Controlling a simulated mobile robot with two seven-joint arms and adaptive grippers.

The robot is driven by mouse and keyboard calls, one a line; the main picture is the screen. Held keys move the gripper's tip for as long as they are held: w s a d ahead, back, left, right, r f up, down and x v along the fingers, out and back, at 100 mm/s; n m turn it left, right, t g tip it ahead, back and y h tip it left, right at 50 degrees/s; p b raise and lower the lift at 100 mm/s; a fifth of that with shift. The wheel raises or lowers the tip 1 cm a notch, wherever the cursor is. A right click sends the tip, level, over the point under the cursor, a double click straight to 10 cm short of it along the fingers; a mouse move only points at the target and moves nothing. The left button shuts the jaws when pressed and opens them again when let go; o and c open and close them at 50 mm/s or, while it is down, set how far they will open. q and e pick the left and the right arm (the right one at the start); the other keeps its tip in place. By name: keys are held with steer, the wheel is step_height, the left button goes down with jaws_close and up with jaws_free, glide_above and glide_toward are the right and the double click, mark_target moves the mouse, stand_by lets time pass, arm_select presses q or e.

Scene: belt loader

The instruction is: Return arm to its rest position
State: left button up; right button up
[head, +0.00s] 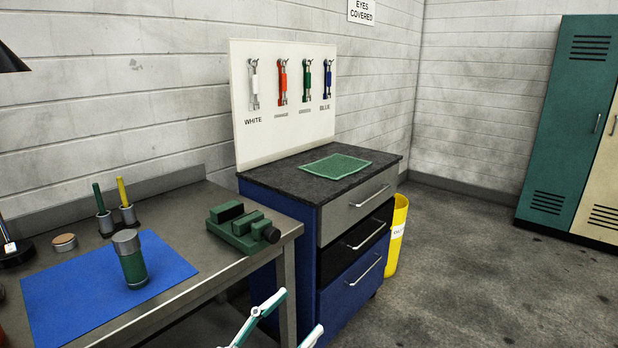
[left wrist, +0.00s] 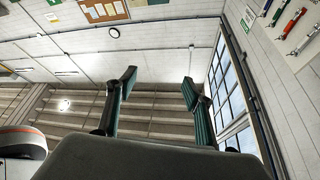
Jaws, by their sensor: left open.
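My left gripper (head: 297,313) shows at the bottom edge of the head view, in front of the blue cabinet and past the right end of the steel bench. Its two pale fingers with green pads are spread apart with nothing between them. In the left wrist view the same gripper (left wrist: 160,85) is open and empty, its fingers pointing up toward the ceiling and wall. The rest of the left arm is hidden below the head view. My right gripper is in neither view.
The steel bench (head: 215,269) holds a green vise (head: 240,230), a green jar (head: 132,265) on a blue mat (head: 60,290), and two pen holders. The blue cabinet (head: 345,285) carries a green mat (head: 335,166). A yellow bin (head: 397,235) stands beside it. Floor at right is clear.

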arm_select(q)
steer(key=s+a+f+n+t+y, duration=0.1)
steer(key=a+f+n+y, duration=0.4)
steer(key=f, duration=0.6)
steer(key=s+a+f+n+y, duration=0.1)
steer(key=a+f+n+y, duration=0.35)
steer(key=f, duration=0.65)
steer(key=s+a+f+g+y, duration=0.2)
steer(key=s+a+f, duration=0.2)
steer(key=s+f, duration=0.2)
steer(key=s+a+f+g+y, duration=0.3)
steer(key=s+f, duration=0.4)
steer(key=f, duration=0.3)
steer(key=shift+a+f+y, duration=0.15)
steer(key=shift+a+y, duration=0.2)
steer(key=shift+a, duration=0.05)
